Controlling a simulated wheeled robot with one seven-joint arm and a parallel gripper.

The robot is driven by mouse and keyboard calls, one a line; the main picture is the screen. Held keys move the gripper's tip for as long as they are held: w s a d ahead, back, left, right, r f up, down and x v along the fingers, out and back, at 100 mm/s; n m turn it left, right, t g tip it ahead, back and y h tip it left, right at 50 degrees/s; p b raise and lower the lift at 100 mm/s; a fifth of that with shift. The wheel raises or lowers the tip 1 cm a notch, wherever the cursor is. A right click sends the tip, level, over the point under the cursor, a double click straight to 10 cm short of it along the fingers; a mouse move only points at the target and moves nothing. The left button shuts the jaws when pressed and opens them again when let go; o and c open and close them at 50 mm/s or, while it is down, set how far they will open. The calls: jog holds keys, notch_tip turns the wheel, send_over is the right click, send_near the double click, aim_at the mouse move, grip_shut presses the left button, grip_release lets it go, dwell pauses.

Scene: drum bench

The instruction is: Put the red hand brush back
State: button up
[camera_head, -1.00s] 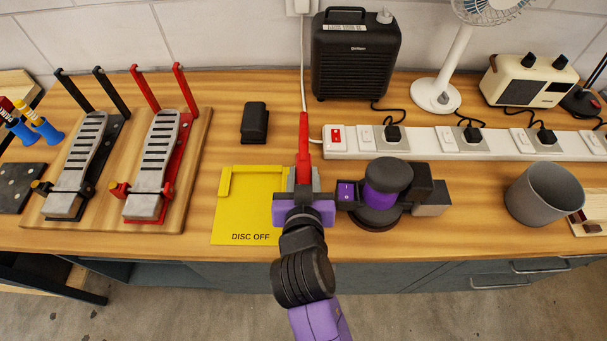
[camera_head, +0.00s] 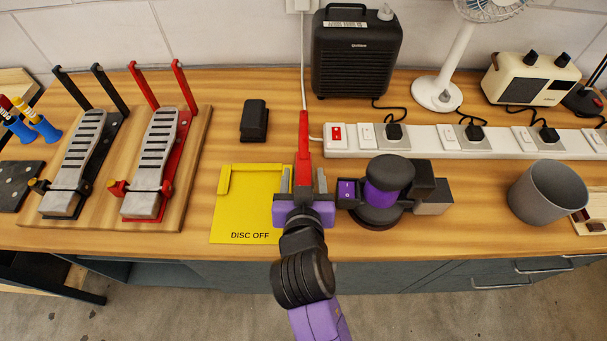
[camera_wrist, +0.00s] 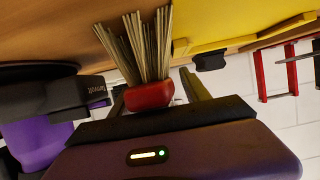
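The red hand brush (camera_head: 303,150) shows in the head view as a long red strip pointing toward the back of the bench, beside the right edge of the yellow DISC OFF plate (camera_head: 240,222). In the wrist view its red body (camera_wrist: 150,96) and pale bristles (camera_wrist: 140,45) show close up. My gripper (camera_head: 303,181) is open, with its two grey fingers apart on either side of the brush's near end. I cannot tell whether a finger touches the brush or what the brush rests on.
A purple and black sander-like tool (camera_head: 382,192) stands close to the right of my gripper. A grey cup (camera_head: 545,195) is farther right. A white power strip (camera_head: 350,152) runs behind, with a black heater (camera_head: 355,55). Two pedals on a wooden board (camera_head: 190,180) stand left.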

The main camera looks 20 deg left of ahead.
jog(key=shift+f, duration=0.25)
jog(key=shift+r, duration=0.2)
jog(key=r+v, duration=0.1)
jog(key=v, duration=1.1)
jog(key=shift+r, duration=0.2)
jog(key=shift+h, duration=0.3)
jog(key=d+f, duration=0.1)
jog(key=d, duration=0.1)
jog(key=d+f, duration=0.1)
jog(key=d, duration=0.1)
jog(key=s+d+f, duration=0.1)
jog(key=d+f, duration=0.1)
jog(key=d, duration=0.1)
jog(key=shift+d+f, duration=0.1)
jog(key=s+d+f, duration=0.3)
jog(key=s+d, duration=0.2)
jog(key=d, duration=0.5)
jog(key=s+d+r+m+t+h, duration=0.1)
jog(key=s+d+r+m+h, duration=0.1)
jog(key=s+d, duration=0.5)
jog(key=s+d+r+m+t+h, duration=0.1)
jog(key=s+d+r+m+h, duration=0.2)
jog(key=s+d, duration=0.4)
jog(key=shift+s+r, duration=0.2)
jog(key=shift+r, duration=0.5)
jog(key=shift+d, duration=0.1)
